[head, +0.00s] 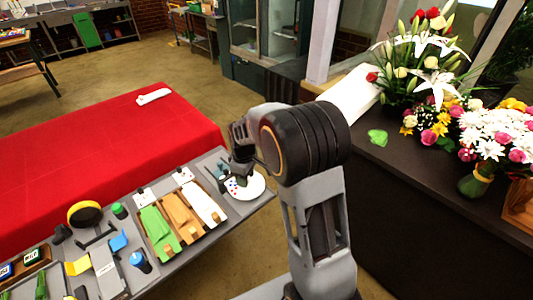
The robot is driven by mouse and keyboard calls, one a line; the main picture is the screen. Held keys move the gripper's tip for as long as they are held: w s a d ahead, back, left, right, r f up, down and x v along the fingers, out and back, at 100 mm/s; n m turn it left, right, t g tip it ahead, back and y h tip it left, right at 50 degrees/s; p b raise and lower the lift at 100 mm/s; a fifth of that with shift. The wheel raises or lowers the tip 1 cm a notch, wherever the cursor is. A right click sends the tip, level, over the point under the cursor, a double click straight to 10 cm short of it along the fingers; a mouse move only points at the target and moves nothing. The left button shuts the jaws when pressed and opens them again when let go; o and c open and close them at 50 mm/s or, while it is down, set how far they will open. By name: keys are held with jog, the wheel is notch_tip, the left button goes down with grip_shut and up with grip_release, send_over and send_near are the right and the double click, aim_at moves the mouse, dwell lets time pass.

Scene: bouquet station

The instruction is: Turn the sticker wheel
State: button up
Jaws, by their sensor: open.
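The sticker wheel (257,188) is a white disc with small red and blue marks, lying at the far right end of the grey table. My gripper (238,177) is over the left part of the wheel and hides some of it. Its dark fingers point down and are open. I cannot tell whether they touch the wheel.
Left of the wheel is a tray with green, tan and white folded strips (181,217). A yellow-black roll (85,214), a blue-topped cup (140,261) and other tools crowd the table's left part. A dark counter with bouquets (430,75) stands at right.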

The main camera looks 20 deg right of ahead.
jog(key=m, duration=0.4)
jog(key=shift+m, duration=0.3)
jog(key=m+p, duration=0.1)
jog(key=m, duration=1)
jog(key=shift+p, duration=0.4)
jog(key=m+p, duration=0.1)
jog(key=m, duration=0.4)
jog(key=shift+m, duration=0.3)
notch_tip(320, 180, up, 16)
jog(key=s+f, duration=0.1)
jog(key=s+r+n+t+p, duration=0.2)
jog(key=s+r+n+p, duration=0.2)
jog(key=s, duration=0.4)
jog(key=s+r+n+t+p, duration=0.3)
jog(key=s+r+n, duration=0.3)
jog(key=s+n, duration=0.1)
jog(key=shift+s+n+p, duration=0.4)
jog(key=shift+s, duration=0.3)
jog(key=shift+d, duration=0.1)
